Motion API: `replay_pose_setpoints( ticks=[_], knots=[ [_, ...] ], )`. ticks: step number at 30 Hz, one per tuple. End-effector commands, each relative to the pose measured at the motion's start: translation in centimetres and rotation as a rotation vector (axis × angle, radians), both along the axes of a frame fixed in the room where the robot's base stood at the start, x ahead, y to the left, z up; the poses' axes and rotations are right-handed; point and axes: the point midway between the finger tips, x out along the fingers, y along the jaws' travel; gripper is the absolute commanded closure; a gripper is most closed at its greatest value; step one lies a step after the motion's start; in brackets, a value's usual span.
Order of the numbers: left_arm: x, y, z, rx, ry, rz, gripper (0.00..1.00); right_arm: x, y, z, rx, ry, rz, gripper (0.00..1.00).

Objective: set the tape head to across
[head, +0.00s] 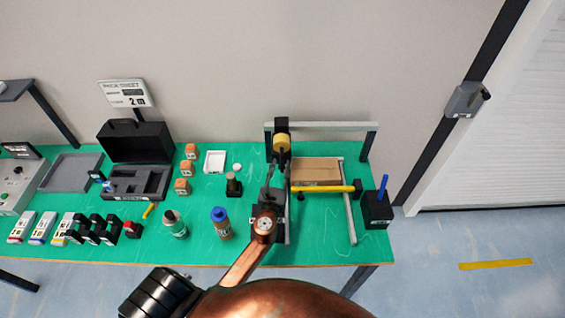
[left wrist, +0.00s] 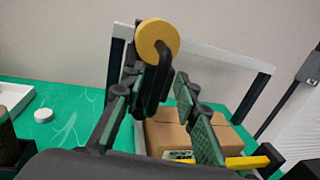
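The tape head is a black piece with a yellow tape roll (head: 282,140) on the grey frame (head: 330,126) at the back of the green table. In the left wrist view, the yellow roll (left wrist: 157,40) sits on top, with a black looped lever (left wrist: 158,84) just below it. My left gripper (head: 275,178) is just in front of the tape head in the head view. Its fingers (left wrist: 157,92) are apart in the left wrist view, with the lever's lower end seen between their tips. I cannot tell whether they touch it. My right gripper is not in view.
A cardboard box (head: 315,169) lies under the frame, with a yellow bar (head: 328,188) in front. A black block with a blue handle (head: 383,187) stands right. Bottles (head: 220,222), a black case (head: 133,144) and small blocks fill the table's left.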

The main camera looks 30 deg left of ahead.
Motion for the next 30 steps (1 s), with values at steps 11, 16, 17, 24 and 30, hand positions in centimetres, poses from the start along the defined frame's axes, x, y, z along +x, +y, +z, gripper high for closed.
replay_pose_setpoints(
  ticks=[11, 16, 17, 24, 30],
  knots=[
    [2.5, 0.6, -0.1, -0.001, 0.001, -0.005, 0.72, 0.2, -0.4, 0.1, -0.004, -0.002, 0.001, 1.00],
    [2.5, 0.6, -0.1, -0.001, 0.001, -0.005, 0.72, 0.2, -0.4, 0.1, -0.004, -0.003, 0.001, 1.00],
    [2.5, 0.6, -0.1, -0.001, 0.001, -0.005, 0.74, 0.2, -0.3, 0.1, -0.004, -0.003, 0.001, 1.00],
    [2.4, 0.6, -0.1, -0.001, 0.001, -0.004, 0.91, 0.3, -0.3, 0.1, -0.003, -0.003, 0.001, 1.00],
    [2.4, 0.6, -0.1, -0.001, 0.001, -0.004, 1.00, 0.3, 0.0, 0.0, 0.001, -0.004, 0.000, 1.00]
  ],
)
